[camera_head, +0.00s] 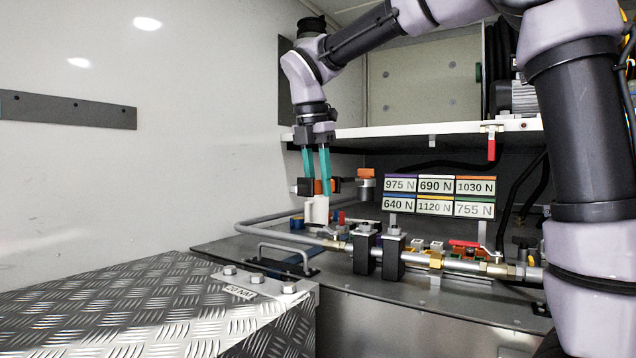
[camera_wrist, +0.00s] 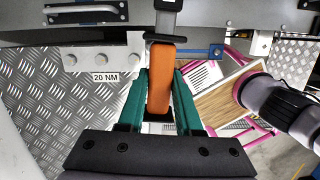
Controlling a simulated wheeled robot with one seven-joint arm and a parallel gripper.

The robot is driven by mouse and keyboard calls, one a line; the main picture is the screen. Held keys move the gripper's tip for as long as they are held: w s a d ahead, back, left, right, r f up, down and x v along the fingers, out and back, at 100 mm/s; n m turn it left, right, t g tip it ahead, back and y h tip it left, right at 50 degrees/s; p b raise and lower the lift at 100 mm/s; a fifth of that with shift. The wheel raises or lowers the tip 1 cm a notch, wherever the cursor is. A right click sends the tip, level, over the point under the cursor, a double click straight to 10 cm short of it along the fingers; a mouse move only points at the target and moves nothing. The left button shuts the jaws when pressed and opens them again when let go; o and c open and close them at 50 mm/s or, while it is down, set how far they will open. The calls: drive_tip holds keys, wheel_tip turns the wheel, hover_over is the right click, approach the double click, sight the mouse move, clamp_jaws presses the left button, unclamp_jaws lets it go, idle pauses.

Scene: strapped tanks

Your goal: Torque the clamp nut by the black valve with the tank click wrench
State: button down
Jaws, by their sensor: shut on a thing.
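My gripper (camera_head: 317,176) has two teal fingers pointing down, shut on an orange and black click wrench (camera_head: 329,187). The wrench lies roughly level, above a white upright holder (camera_head: 316,209). In the wrist view its orange handle (camera_wrist: 172,88) sits between the teal fingers, with a black collar and a grey shaft beyond. Two black clamps, a left one (camera_head: 364,252) and a right one (camera_head: 393,259), stand around the metal pipe (camera_head: 462,265), each with a nut on top. I cannot make out a black valve clearly, so I cannot tell which nut is beside it.
A panel of force labels (camera_head: 438,196) stands behind the pipe. A red valve handle (camera_head: 463,243) lies along the pipe. A white shelf (camera_head: 420,129) runs above. A bolted plate marked 20 NM (camera_head: 262,284) is on the chequered box (camera_head: 150,305). A metal handle (camera_head: 285,254) rises nearby.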

drive_tip(key=shift+f, duration=3.95)
drive_tip(key=shift+w+a, duration=0.1)
drive_tip(key=shift+w+a+m, duration=1.1)
drive_tip(key=shift+w+a, duration=0.05)
drive_tip(key=shift+a, duration=0.05)
drive_tip(key=w+a+m, duration=0.2)
drive_tip(key=w, duration=0.1)
drive_tip(key=shift+g, duration=0.3)
